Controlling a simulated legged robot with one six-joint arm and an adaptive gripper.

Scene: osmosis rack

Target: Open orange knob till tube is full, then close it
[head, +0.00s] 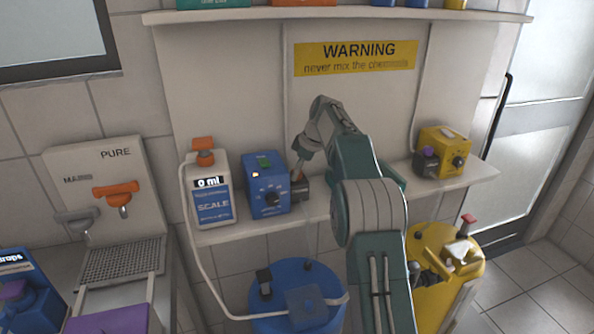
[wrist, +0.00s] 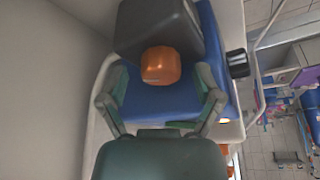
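The orange knob (wrist: 160,65) sits on a dark block (wrist: 158,28) at the side of the blue box (head: 265,185). It is ahead of my gripper (wrist: 162,90) in the wrist view. The two fingers are spread, one on each side of the knob, with visible gaps to it. In the head view my gripper (head: 299,170) is at the right side of the blue box, and only a bit of orange shows there. A white container (head: 211,205) marked SCALE, with an orange top, reads 0 ml. I cannot make out which tube is meant.
The shelf (head: 330,207) also carries a yellow box (head: 443,150) at the right. A blue barrel (head: 285,320) and a yellow barrel (head: 440,300) stand below. A PURE panel (head: 105,170) with an orange tap (head: 115,193) is at the left. A warning sign (head: 355,58) hangs behind.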

